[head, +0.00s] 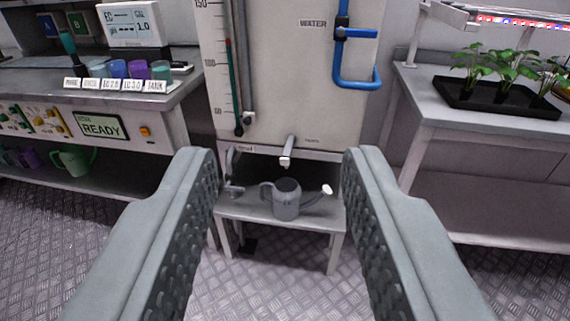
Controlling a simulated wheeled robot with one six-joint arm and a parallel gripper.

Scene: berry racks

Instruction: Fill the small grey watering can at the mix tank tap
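The small grey watering can (285,204) stands upright on a low grey stand (325,222) below the mix tank (280,75). Its handle is on the left and its spout, with a pale tip, points right. A light tap (287,150) sticks out of the tank's lower front, above the can. No water stream shows. The tank has a level scale on its left and a blue pipe loop (357,84) on its right, by the word WATER. My gripper (281,170) is open and empty, its two fingers framing the stand and can from nearer the camera.
A left bench (165,93) carries labelled cups, an EC meter (132,24) and a READY panel (101,127); a green watering can (75,160) is on its lower shelf. A right table (425,101) holds a black tray (480,99) of seedlings. The floor before the stand is clear.

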